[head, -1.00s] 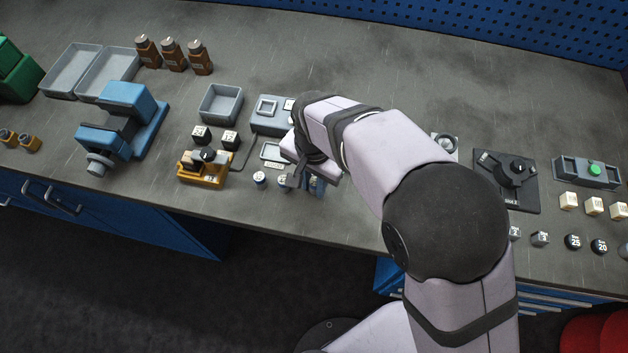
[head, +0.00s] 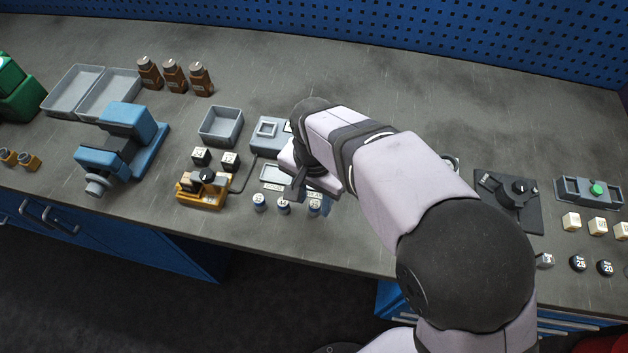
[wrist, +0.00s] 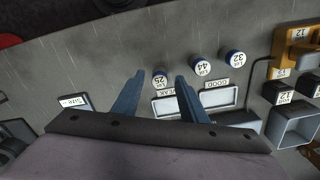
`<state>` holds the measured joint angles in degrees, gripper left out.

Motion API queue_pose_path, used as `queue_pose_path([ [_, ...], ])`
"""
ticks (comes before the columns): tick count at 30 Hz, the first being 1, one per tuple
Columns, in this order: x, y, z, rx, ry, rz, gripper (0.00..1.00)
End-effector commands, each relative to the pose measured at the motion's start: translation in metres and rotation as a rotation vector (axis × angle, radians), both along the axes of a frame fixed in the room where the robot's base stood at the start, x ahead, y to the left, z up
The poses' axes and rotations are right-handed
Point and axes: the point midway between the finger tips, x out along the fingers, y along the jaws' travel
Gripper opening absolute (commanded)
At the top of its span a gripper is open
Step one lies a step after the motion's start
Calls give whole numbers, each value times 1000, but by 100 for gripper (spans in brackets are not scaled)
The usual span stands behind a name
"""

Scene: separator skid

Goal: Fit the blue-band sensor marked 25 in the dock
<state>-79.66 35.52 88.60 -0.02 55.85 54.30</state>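The blue-band sensor marked 25 (wrist: 160,80) stands on the bench. In the wrist view it shows between the tips of my gripper (wrist: 160,75), whose two fingers are apart with nothing held. In the head view this sensor (head: 314,207) is the right one of a row of three, just in front of my gripper (head: 298,190). The blue-band sensors marked 44 (wrist: 202,66) and 32 (wrist: 234,58) stand beside it. A grey box with a square fitting (head: 267,129) lies behind, partly hidden by my arm; I cannot tell whether it is the dock.
Labelled shallow trays (wrist: 207,98) lie close by the sensors. A yellow fixture (head: 203,188), two dark cubes and a grey bin (head: 221,126) stand to the left. A blue vise (head: 122,143) is further left. Bare bench lies in front of the sensors.

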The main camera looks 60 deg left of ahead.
Motion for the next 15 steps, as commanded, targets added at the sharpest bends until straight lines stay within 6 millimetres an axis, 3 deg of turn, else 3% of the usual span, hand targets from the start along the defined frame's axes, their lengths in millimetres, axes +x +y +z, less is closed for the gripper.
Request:
queue_pose_path([
  [9,0,1,56,4,-1,0,39],
  [15,0,1,79,1,0,0,39],
])
